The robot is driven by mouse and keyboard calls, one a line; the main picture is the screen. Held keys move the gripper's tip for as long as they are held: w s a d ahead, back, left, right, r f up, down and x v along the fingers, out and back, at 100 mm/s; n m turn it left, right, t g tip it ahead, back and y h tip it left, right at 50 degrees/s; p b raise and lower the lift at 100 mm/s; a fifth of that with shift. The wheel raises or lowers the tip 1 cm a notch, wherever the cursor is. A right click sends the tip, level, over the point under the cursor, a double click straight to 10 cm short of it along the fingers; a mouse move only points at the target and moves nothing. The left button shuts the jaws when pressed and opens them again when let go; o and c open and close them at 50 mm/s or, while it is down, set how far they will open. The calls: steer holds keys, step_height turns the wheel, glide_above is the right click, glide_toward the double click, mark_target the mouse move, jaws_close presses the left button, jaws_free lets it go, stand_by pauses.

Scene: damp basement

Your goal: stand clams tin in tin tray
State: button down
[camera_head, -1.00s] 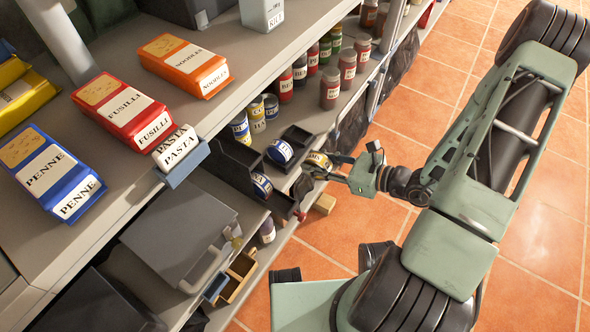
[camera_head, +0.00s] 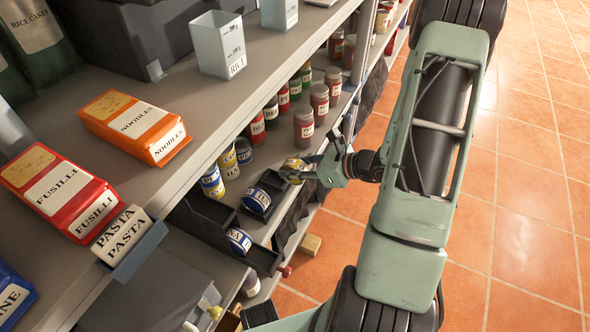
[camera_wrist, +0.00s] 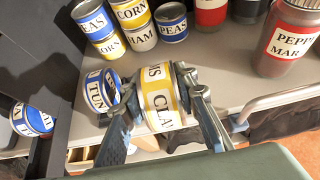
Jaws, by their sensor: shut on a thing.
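The clams tin (camera_head: 292,167), with a yellow band and white label, is in my gripper (camera_head: 306,172). In the wrist view the clams tin (camera_wrist: 158,98) lies between both fingers (camera_wrist: 165,108), label letters tilted, above the shelf edge. A dark tray (camera_head: 264,259), which seems to be the tin tray, holds a blue tuna tin (camera_head: 238,240). Another blue tuna tin (camera_head: 257,200) sits in a dark holder just left of and below the clams tin; it also shows in the wrist view (camera_wrist: 97,92), partly hidden. I cannot tell whether both holders are one tray.
Peas (camera_wrist: 90,22), corn (camera_wrist: 130,14) and ham tins stand behind the clams tin. Reddish jars (camera_head: 304,124) stand farther along the shelf. Open tiled floor lies right.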

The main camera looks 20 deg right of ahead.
glide_above(274, 181)
steer(key=shift+f+b, duration=0.4)
steer(key=shift+b, duration=0.05)
steer(key=shift+w+f+b, duration=0.1)
steer(key=shift+f+b, duration=1.55)
steer(key=shift+f, duration=0.1)
steer(key=c, duration=1.5)
jaws_free()
steer(key=shift+o, duration=0.2)
